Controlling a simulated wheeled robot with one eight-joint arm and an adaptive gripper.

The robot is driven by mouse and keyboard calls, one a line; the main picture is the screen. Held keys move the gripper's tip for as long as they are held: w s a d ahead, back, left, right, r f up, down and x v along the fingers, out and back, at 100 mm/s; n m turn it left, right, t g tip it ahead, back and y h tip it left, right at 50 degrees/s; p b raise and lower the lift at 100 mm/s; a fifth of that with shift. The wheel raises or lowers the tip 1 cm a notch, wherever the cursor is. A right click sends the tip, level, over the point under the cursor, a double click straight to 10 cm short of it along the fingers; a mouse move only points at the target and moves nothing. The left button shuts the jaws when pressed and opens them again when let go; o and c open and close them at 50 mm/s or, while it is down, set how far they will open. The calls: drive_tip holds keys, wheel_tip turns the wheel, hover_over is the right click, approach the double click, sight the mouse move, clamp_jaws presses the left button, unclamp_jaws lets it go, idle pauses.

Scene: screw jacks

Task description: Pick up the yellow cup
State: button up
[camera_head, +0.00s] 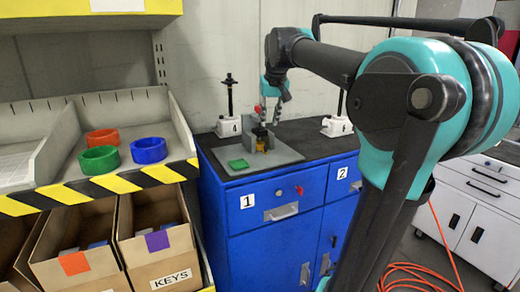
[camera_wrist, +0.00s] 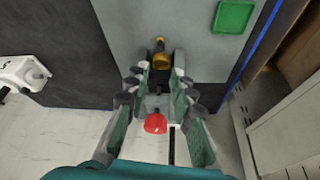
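A small yellow, brass-like piece (camera_head: 260,133) stands at a grey fixture (camera_head: 252,141) on a grey plate (camera_head: 284,154) on the blue cabinet's top. I take it for the yellow cup, but its shape is too small to tell. In the wrist view the yellow piece (camera_wrist: 160,60) lies just beyond my fingertips. My gripper (camera_head: 272,103) hangs over the fixture, pointing down. In the wrist view my gripper (camera_wrist: 160,80) is open, with a finger on each side of the fixture and a red knob (camera_wrist: 155,123) between the fingers. I see no grip on the yellow piece; contact is unclear.
A green square tray (camera_head: 238,164) lies on the plate. White jacks (camera_head: 229,126) (camera_head: 337,125) stand on the dark top at left and right. A shelf at left holds red (camera_head: 102,137), green (camera_head: 99,160) and blue (camera_head: 148,150) rings above cardboard boxes (camera_head: 158,245).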

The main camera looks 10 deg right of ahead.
sight(266, 146)
drive_tip(key=x, duration=1.3)
drive_tip(key=shift+w+f, duration=0.1)
drive_tip(key=shift+f, duration=0.2)
clamp_jaws()
